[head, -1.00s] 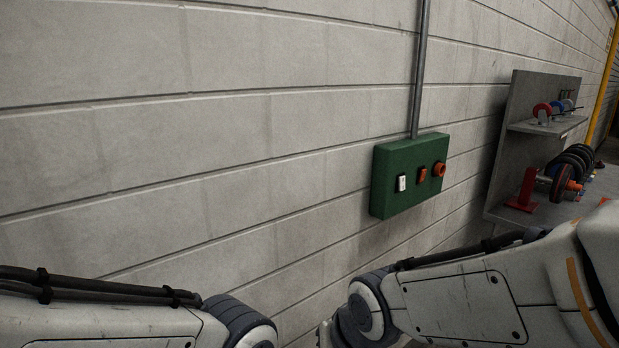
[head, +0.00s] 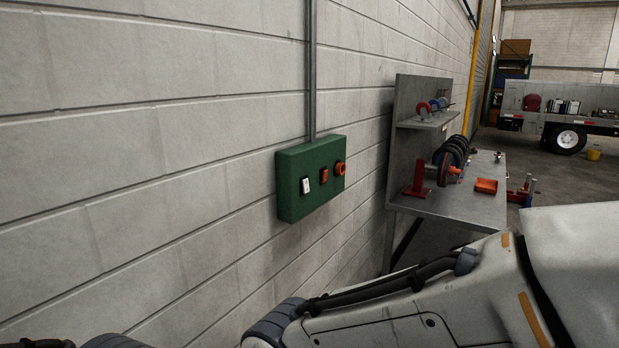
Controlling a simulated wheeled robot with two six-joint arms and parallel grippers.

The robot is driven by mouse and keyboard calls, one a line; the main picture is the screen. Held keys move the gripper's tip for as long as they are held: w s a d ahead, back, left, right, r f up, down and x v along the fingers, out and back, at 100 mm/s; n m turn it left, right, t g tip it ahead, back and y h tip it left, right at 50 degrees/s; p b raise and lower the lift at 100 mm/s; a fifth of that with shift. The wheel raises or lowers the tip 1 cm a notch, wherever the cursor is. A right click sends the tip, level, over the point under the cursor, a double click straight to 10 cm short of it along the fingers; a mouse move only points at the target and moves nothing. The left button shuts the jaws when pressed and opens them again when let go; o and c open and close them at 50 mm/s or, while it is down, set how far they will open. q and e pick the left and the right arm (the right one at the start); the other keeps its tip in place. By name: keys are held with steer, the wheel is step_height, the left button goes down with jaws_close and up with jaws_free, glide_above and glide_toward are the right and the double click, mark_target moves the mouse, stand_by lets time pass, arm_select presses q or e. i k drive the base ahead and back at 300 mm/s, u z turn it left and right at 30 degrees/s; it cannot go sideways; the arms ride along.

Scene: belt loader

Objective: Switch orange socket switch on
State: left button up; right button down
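A green box (head: 293,205) is mounted on the block wall, left of the picture's middle, under a vertical grey conduit. On its face are a white switch (head: 305,185) at the left, an orange switch (head: 324,175) in the middle and a round orange socket (head: 340,168) at the right. Whether the orange switch is on or off is too small to tell. Parts of both my arms show along the bottom edge, below the box and apart from it. Neither gripper is in the picture.
A grey metal workbench (head: 463,207) with a back panel and shelf stands against the wall right of the box, holding a red stand with dark discs and an orange tray (head: 486,186). A vehicle (head: 568,139) stands far right. The wall around the box is clear.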

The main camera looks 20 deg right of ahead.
mark_target(324, 175)
steer(key=u, duration=0.35)
steer(key=k, duration=0.8)
steer(key=u, duration=0.55)
steer(key=k, duration=0.55)
steer(key=z, duration=0.3)
steer(key=i, duration=0.45)
steer(key=z, duration=0.8)
steer(key=i, duration=1.45)
steer(key=u, duration=0.7)
